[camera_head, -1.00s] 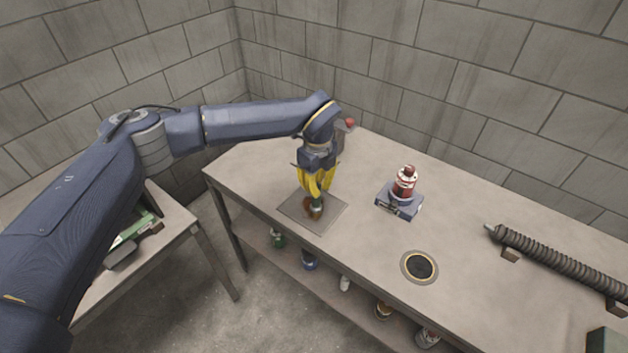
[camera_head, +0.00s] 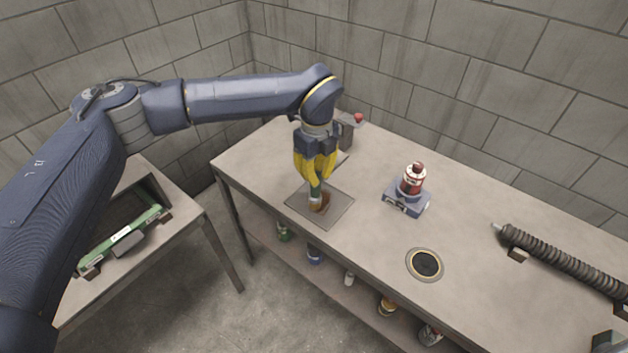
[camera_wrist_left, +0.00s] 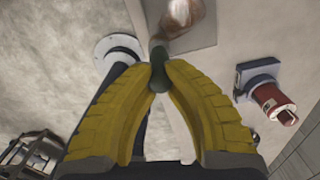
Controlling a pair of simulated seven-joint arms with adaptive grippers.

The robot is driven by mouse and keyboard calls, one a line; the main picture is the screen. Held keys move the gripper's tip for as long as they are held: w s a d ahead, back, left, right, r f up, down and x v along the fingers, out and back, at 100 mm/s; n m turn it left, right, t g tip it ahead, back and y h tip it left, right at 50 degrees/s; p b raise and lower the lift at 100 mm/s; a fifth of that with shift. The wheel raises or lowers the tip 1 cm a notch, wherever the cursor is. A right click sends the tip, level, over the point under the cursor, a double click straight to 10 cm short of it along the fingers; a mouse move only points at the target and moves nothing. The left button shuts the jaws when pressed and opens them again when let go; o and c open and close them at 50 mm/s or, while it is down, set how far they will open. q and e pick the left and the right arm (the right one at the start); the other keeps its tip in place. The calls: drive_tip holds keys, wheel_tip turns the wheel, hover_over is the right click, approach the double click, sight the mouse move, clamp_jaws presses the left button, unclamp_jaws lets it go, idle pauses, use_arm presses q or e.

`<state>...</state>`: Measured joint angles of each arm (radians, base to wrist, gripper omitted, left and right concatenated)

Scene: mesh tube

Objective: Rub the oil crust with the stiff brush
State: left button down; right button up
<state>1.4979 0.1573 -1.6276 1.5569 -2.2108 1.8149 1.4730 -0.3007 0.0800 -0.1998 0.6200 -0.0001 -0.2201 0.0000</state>
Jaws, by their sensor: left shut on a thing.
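My left gripper (camera_head: 317,178), with yellow fingers, points down over a square grey plate (camera_head: 338,212) on the workbench. It is shut on a green-handled tool, which I take to be the stiff brush (camera_head: 317,190); the handle also shows between the fingertips in the left wrist view (camera_wrist_left: 158,68). A brown, shiny lump (camera_head: 322,205) is at the tool's lower end, over the plate; it shows in the left wrist view too (camera_wrist_left: 187,18). I cannot tell whether it is the oil crust or whether the bristles touch it. My right gripper is not in view.
A red-and-white bottle-like thing (camera_head: 412,180) stands on a blue-grey block (camera_head: 406,203). A black round inset (camera_head: 425,263) is near the bench's front edge. A ribbed tube (camera_head: 565,260) lies at right. A side table (camera_head: 190,225) holds a green-edged item (camera_head: 125,238).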

use_arm(q)
drive_tip(key=shift+r, duration=1.1)
